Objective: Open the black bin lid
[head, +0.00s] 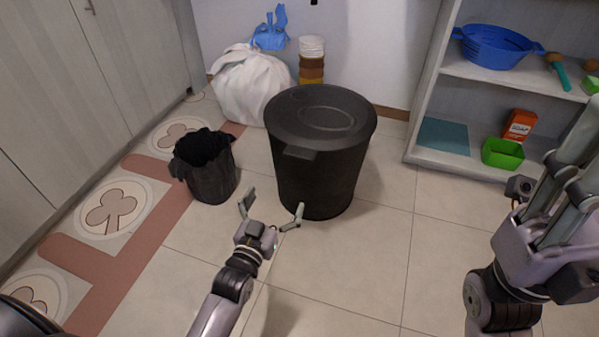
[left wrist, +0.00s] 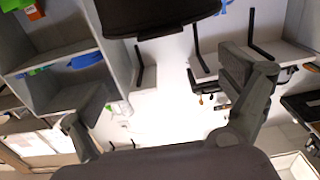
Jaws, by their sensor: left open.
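The black bin (head: 320,175) stands upright on the tiled floor in the head view. Its round black lid (head: 325,112) is down on it, with a small tab (head: 299,153) sticking out at the front left. My left gripper (head: 272,207) is open and empty, in front of the bin in the picture, below the tab and apart from it. In the left wrist view, the open fingers (left wrist: 170,100) have nothing between them, and a dark part of the bin (left wrist: 155,17) shows at the top. My right gripper (head: 575,160) is at the right edge, partly cut off; its jaw state is unclear.
A small black-lined waste bin (head: 210,175) stands left of the black bin. A white bag (head: 250,85) and a stack of containers (head: 311,65) are behind. A shelf (head: 455,75) with a blue colander (head: 495,50) and green container (head: 502,154) stands right. Floor in front is clear.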

